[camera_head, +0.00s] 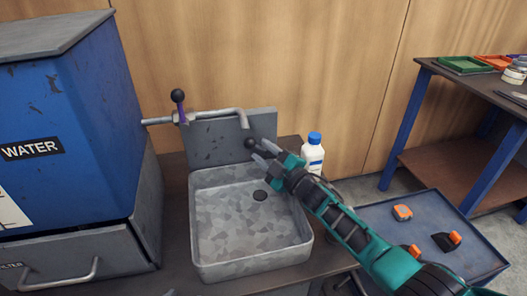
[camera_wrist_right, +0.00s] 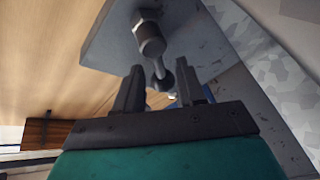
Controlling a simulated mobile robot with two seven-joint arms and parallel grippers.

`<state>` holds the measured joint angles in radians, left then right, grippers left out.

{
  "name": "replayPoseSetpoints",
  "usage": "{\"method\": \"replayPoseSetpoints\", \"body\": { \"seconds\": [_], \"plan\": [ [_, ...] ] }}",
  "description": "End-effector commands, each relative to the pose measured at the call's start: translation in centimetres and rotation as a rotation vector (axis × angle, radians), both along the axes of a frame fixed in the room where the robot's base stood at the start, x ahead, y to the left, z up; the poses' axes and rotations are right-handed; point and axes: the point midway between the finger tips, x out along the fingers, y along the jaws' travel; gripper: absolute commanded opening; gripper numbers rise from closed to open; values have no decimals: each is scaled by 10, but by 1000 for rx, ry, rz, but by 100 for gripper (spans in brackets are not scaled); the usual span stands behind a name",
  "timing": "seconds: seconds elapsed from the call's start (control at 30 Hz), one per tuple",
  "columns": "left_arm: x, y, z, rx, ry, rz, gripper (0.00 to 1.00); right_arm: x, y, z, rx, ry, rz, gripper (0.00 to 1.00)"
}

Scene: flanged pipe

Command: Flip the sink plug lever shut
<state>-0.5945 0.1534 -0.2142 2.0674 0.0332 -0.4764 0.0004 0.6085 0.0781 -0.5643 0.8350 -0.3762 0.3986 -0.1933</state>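The grey metal sink (camera_head: 203,249) stands on the bench with a dark drain hole (camera_head: 260,195) in its floor. The plug lever's black ball knob (camera_head: 250,143) shows at the sink's back wall, just beyond my right gripper (camera_head: 264,156). In the right wrist view the lever (camera_wrist_right: 150,40) comes out from a hex nut on the grey back panel, and its ball end lies at the gap between the fingertips of my right gripper (camera_wrist_right: 160,85). The fingers are apart, with the knob not visibly clamped. My left gripper is not in view.
A tap pipe (camera_head: 220,113) with a purple valve lever (camera_head: 180,106) runs from the blue water tank (camera_head: 60,100) over the sink. A white bottle with a blue cap (camera_head: 312,157) stands close behind my right wrist. A blue tray (camera_head: 375,213) lies at right.

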Motion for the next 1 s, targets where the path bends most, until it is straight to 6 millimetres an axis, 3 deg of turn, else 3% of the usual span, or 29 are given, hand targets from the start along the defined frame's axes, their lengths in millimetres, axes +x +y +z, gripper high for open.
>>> {"method": "replayPoseSetpoints", "body": {
  "seconds": [0.43,1.0],
  "plan": [
    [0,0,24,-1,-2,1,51,-50,-36,-3,1,0,1,39],
    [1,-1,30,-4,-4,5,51,-57,-40,2,3,9,-12,38]
  ]
}}
